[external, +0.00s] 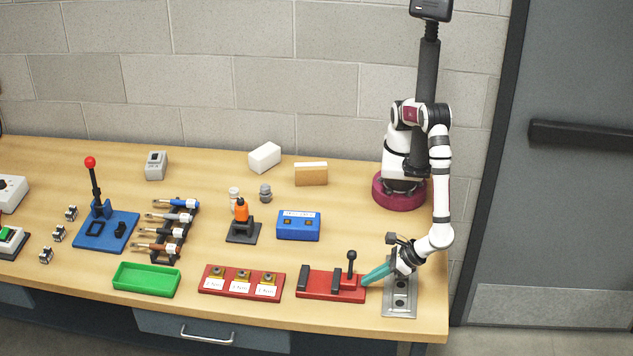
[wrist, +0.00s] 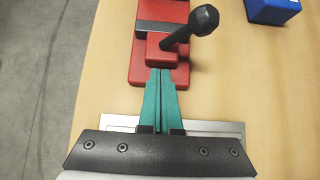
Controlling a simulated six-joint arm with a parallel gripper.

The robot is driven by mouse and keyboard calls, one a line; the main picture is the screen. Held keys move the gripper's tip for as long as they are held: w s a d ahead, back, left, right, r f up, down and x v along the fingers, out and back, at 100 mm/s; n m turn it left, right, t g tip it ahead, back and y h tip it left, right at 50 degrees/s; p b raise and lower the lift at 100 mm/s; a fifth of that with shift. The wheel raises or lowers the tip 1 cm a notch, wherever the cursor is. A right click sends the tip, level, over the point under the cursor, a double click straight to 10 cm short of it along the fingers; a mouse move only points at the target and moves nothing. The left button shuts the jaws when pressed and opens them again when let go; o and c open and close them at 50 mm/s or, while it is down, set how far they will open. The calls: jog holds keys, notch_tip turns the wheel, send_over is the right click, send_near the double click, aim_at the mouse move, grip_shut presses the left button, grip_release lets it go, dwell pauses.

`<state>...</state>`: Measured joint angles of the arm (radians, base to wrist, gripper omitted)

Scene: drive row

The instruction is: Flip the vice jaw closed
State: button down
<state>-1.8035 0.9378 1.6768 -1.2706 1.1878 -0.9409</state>
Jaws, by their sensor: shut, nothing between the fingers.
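The red vice (external: 320,291) lies on the bench in front of my arm, with two dark jaw blocks on it. A gap shows between the blocks in the external view. A black lever with a round knob (external: 351,255) stands up at the vice's right end; in the wrist view the knob (wrist: 205,19) leans up and to the right. My gripper (external: 366,281) has teal fingers pressed together with nothing between them. Its tips (wrist: 160,72) are at the near end of the red vice block, below the lever. I cannot tell whether they touch it.
A grey metal plate (external: 400,309) lies under my wrist. A red three-part board (external: 240,292) sits left of the vice, and a blue box (external: 299,226) stands behind it. The bench's front edge is close in front of the vice.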

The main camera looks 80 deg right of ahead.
aim_at(348, 273)
jog(key=shift+w, duration=0.2)
jog(key=shift+w, duration=2.6)
jog(key=s, duration=0.5)
jog(key=shift+r, duration=0.4)
jog(key=v, duration=0.9)
